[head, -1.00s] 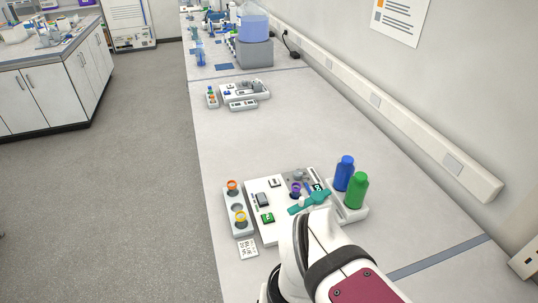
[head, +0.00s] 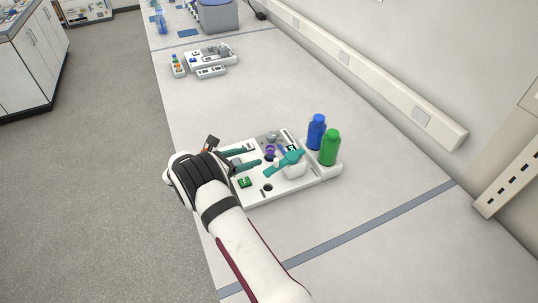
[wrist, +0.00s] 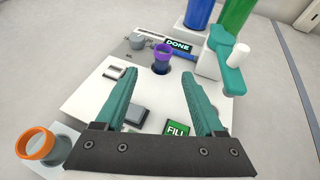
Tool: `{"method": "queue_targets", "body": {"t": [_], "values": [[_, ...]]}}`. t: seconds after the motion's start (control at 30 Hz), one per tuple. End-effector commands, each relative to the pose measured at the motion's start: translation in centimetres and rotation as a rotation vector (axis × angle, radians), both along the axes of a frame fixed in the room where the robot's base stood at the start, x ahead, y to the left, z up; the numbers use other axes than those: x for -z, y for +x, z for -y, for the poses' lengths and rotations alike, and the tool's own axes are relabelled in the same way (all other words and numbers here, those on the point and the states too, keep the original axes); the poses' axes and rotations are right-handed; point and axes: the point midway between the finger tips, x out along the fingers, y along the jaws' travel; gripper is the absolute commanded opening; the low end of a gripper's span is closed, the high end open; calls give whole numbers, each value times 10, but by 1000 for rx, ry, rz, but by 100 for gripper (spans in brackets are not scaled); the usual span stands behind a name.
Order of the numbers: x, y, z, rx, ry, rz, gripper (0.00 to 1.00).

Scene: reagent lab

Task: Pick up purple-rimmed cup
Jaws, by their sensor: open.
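The purple-rimmed cup (wrist: 162,58) stands upright in the white station, at its dark round recess, below the DONE label in the wrist view. It also shows in the head view (head: 270,150). My gripper (wrist: 158,78) is open, with its two teal fingers spread and pointing toward the cup. In the wrist view the cup appears between and just beyond the fingertips, and nothing is between them. In the head view my gripper (head: 250,157) reaches over the station from the left.
The white station (head: 290,190) has a green FILL button (wrist: 176,129) and a teal lever (wrist: 230,65) right of the cup. Blue (head: 316,132) and green (head: 330,148) bottles stand behind. An orange-rimmed cup (wrist: 37,143) is at lower left.

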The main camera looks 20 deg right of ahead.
Motion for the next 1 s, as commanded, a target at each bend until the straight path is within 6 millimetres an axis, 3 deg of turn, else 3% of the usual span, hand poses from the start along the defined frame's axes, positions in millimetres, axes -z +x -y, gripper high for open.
{"method": "queue_targets", "body": {"t": [0.4,0.7,1.0], "values": [[21,18,68,3,2,0,71],[25,22,76,1,3,1,71],[25,22,76,1,3,1,17]]}}
